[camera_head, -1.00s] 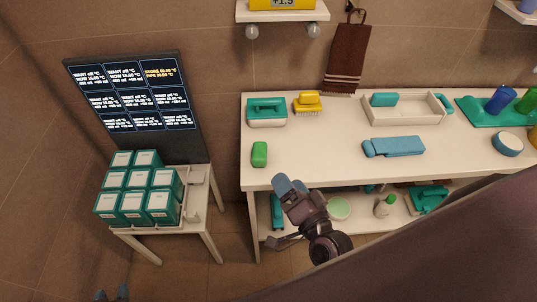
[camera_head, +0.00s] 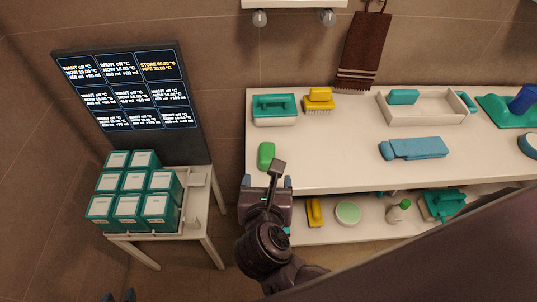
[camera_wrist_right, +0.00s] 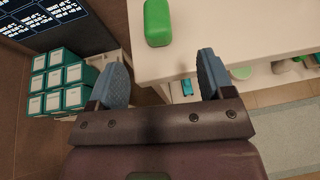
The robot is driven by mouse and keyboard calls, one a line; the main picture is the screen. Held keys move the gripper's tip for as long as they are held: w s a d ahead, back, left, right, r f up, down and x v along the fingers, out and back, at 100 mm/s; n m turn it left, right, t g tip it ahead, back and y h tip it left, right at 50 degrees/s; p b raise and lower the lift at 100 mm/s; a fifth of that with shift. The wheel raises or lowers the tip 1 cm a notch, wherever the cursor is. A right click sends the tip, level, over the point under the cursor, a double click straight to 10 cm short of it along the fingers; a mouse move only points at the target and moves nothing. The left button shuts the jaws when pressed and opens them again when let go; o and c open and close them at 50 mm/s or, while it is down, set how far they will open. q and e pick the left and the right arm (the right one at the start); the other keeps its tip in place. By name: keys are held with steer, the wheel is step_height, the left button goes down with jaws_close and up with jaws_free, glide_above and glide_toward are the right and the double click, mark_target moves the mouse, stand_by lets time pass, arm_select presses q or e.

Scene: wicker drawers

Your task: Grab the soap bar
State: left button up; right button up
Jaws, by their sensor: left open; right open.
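The soap bar appears to be the green rounded block (camera_head: 266,156) lying on the white table top, near its front left corner. It also shows in the right wrist view (camera_wrist_right: 157,23), at the top, beyond the fingertips. My right gripper (camera_head: 267,182) is open and empty, just in front of the table's front edge and close to the bar without touching it. In the right wrist view, its two blue-padded fingers (camera_wrist_right: 162,75) are wide apart, with the bar ahead of the gap. My left gripper (camera_head: 117,296) shows only its fingertips at the bottom edge, apart and empty.
Behind the bar stand a teal-handled box (camera_head: 274,111) and a yellow brush (camera_head: 318,101). A blue folded cloth-like item (camera_head: 413,149) lies to the right. A lower shelf holds several items. A small stand (camera_head: 205,222) with teal boxes (camera_head: 127,209) is at left.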

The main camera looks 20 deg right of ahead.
mark_target(266, 162)
steer(key=x, duration=1)
steer(key=shift+w+a+f, duration=0.1)
steer(key=shift+w+f, duration=0.15)
steer(key=shift+w, duration=0.05)
steer(key=c, duration=1.1)
